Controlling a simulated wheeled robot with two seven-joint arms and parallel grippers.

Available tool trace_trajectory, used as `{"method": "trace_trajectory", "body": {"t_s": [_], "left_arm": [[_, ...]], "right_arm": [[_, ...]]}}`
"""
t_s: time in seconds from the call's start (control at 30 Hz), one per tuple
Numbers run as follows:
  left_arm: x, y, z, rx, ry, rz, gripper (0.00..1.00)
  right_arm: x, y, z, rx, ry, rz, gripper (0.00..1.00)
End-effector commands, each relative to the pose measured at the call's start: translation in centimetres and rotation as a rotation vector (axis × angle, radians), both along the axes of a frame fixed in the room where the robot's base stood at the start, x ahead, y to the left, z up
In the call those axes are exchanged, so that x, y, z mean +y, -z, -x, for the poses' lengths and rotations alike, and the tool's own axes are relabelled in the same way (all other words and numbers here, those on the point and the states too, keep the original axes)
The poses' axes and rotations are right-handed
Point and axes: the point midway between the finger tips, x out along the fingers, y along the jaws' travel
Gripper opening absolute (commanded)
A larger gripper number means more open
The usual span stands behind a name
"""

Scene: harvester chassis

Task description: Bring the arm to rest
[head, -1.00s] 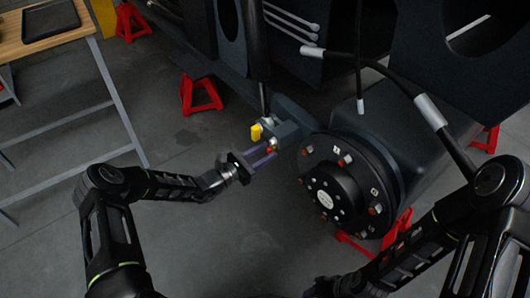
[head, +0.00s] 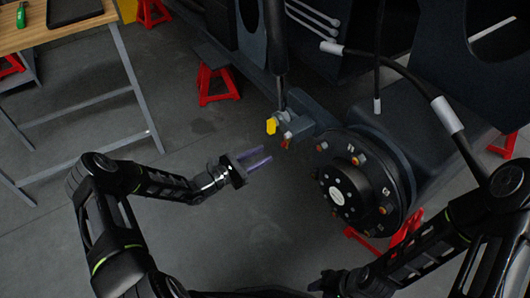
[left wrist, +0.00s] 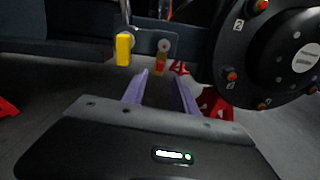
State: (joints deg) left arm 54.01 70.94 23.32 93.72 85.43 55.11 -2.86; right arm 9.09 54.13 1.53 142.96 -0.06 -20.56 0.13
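My left gripper (head: 258,158) is open and empty, its two purple fingers apart in the air left of the wheel hub. It also shows in the left wrist view (left wrist: 160,85), pointing toward the chassis bracket. A yellow tag or handle (head: 271,126) and a small red-orange part (head: 285,144) sit on the grey bracket (head: 300,125) beyond the fingertips, apart from them. In the left wrist view the yellow part (left wrist: 124,49) hangs at upper left of the fingers. My right gripper (head: 328,283) is at the bottom edge, small and dark; its fingers cannot be made out.
A black round hub (head: 352,190) with numbered, orange-marked bolts stands right of the bracket. Red jack stands (head: 217,84) support the chassis. A wooden-topped table (head: 40,40) with a black tray (head: 74,10) is at upper left. The floor (head: 240,235) below my left gripper is clear.

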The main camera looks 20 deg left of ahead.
Motion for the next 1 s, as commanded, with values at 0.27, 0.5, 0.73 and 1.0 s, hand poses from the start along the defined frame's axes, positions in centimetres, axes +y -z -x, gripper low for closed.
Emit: {"method": "trace_trajectory", "body": {"t_s": [0.27, 0.5, 0.73, 1.0], "left_arm": [[0.0, 0.0, 0.0, 0.0, 0.0, 0.0, 0.35], [-0.1, 0.9, 0.1, 0.027, 0.005, -0.023, 0.35], [-4.0, 7.1, 5.2, 0.168, 0.182, -0.228, 0.35], [-9.8, 16.2, 22.8, 0.217, 0.76, -0.848, 0.35]], "right_arm": [[0.0, 0.0, 0.0, 0.0, 0.0, 0.0, 0.36], [0.0, 0.0, 0.0, 0.0, 0.0, 0.0, 0.36], [0.0, 0.0, 0.0, 0.0, 0.0, 0.0, 0.36], [0.0, 0.0, 0.0, 0.0, 0.0, 0.0, 0.36]]}}
